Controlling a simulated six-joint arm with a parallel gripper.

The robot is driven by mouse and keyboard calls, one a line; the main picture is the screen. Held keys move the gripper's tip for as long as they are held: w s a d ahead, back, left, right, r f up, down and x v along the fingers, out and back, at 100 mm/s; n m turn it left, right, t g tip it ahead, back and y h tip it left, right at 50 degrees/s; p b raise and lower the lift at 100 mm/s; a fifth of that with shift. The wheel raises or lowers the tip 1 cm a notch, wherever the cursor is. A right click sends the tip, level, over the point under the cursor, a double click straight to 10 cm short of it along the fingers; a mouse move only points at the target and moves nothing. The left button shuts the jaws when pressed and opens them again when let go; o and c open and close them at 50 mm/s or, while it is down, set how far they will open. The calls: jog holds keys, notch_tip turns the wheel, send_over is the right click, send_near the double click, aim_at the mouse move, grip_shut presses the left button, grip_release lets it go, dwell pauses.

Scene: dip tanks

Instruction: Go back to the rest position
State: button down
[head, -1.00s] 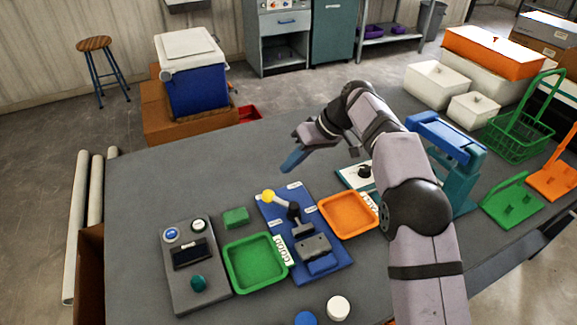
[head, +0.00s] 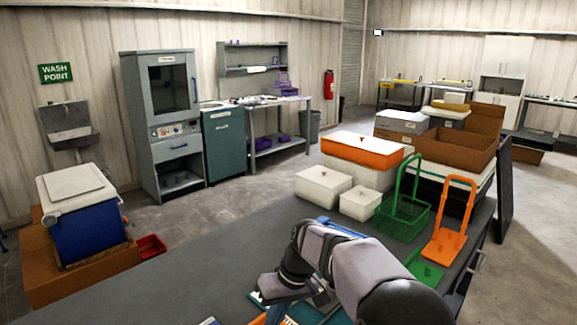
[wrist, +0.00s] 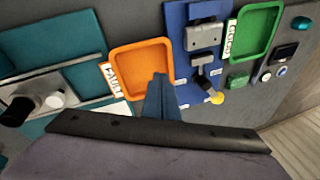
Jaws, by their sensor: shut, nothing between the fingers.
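My gripper (wrist: 160,98) shows in the wrist view as blue fingers closed together with nothing between them. It is above the table, with its tips over the near edge of the orange tray (wrist: 116,62) and beside the blue board (wrist: 183,20) with a grey clamp and a yellow-knobbed lever. In the head view my arm reaches up from the bottom edge, and the fingertips are mostly cut off by the frame.
In the wrist view a green tray (wrist: 279,31) and a grey button box (wrist: 291,58) lie to the right. In the head view white boxes (head: 322,187), a green basket (head: 402,212) and an orange stand (head: 449,232) occupy the table's far right. The table's middle (head: 235,245) is clear.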

jog(key=s+d+f+m+h, duration=0.1)
jog(key=s+d+f+m, duration=0.1)
jog(key=s+d, duration=0.7)
jog(key=s+d+f+m+h+p, duration=0.1)
jog(key=s+d+f+m+h, duration=0.1)
jog(key=s+d, duration=0.7)
jog(key=s+f+m, duration=0.1)
jog(key=s, duration=0.3)
jog(key=shift+d+f+h+p, duration=0.2)
jog(key=shift+d+h+p, duration=0.1)
